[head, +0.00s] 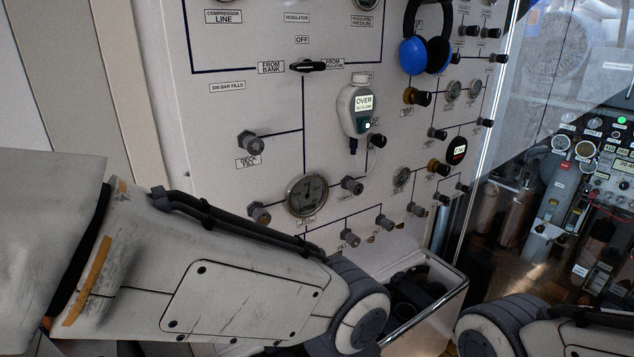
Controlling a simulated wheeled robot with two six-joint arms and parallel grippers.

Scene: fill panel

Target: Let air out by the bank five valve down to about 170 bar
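The white fill panel (230,115) fills the middle of the head view and carries several valve knobs, gauges and black flow lines. I cannot read which valve is bank five. Grey knobs sit along the lower part, one of them a knob (352,186) beside a round gauge (307,195). The gauge's reading is too small to tell. Knobs with brass-coloured parts, such as one (416,97), sit on the right side. My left arm crosses the lower left in front of the panel, and my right arm shows at the lower right. Neither gripper is in view.
A grey handheld meter (346,103) reading "OVER NO FLOW" is against the panel. Blue ear defenders (413,56) hang at the upper right. A black selector (308,66) sits under "OFF". An open bin (456,292) stands below. Glass and equipment are at right.

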